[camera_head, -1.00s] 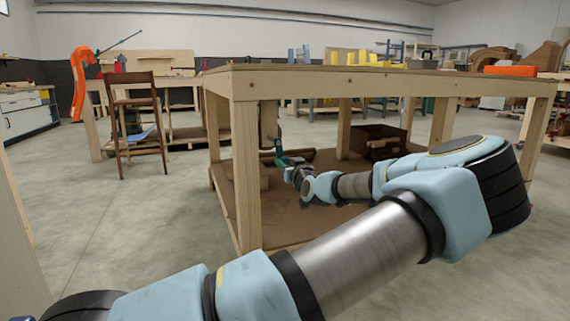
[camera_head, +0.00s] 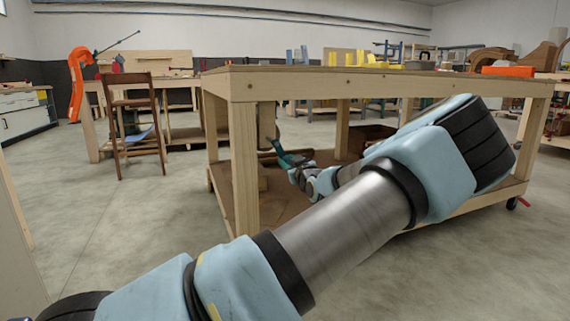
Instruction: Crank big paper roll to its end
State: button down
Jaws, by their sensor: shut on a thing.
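My arm reaches under the wooden workbench (camera_head: 380,82), and my gripper (camera_head: 281,153) is small and far off there, beside the front left leg. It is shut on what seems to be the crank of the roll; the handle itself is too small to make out. A pale upright shape (camera_head: 266,124) just behind that leg, above the gripper, may be the big paper roll. The leg hides part of it, and my arm covers much of the space under the bench.
The bench's front left leg (camera_head: 245,165) stands close to the left of my gripper. A brown lower shelf (camera_head: 285,205) lies below it. A wooden chair (camera_head: 138,125) stands at the left, with open concrete floor around it.

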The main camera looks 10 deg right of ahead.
notch_tip(320, 180, up, 7)
jog(key=d+n+b, duration=0.2)
jog(key=n+b, duration=0.6)
jog(key=n, duration=0.8)
jog(key=shift+w+d+f, duration=0.15)
jog(key=shift+d, duration=0.25)
jog(key=c, duration=0.6)
grip_release()
jog(key=s+d+p, duration=0.1)
jog(key=s+p, duration=0.1)
jog(key=s, duration=0.8)
jog(key=shift+s+d+p, duration=0.15)
jog(key=shift+s+p, duration=0.2)
